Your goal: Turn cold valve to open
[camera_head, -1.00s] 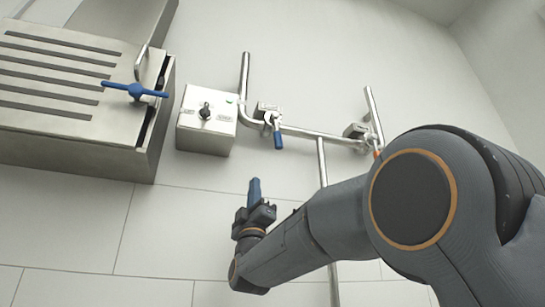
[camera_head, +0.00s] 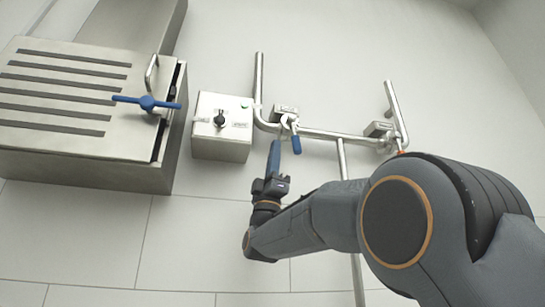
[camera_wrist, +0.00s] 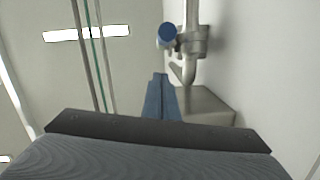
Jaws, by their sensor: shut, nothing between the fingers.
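The cold valve has a blue handle (camera_head: 296,144) that hangs down from a fitting on the wall pipe. In the wrist view the handle's round blue end (camera_wrist: 167,33) points towards the camera. My gripper (camera_head: 275,145) points up, its blue fingers shut and empty. In the head view its tips are just left of the blue handle. In the wrist view the shut fingers (camera_wrist: 160,78) lie below the handle end, with a visible gap. I cannot tell the exact depth between them.
A steel control box (camera_head: 222,150) with a black knob is left of the valve. A steel cabinet (camera_head: 95,145) with a slotted top and a blue lever (camera_head: 147,103) stands further left. Another valve (camera_head: 402,150), with an orange-red part, sits right, partly hidden by my arm.

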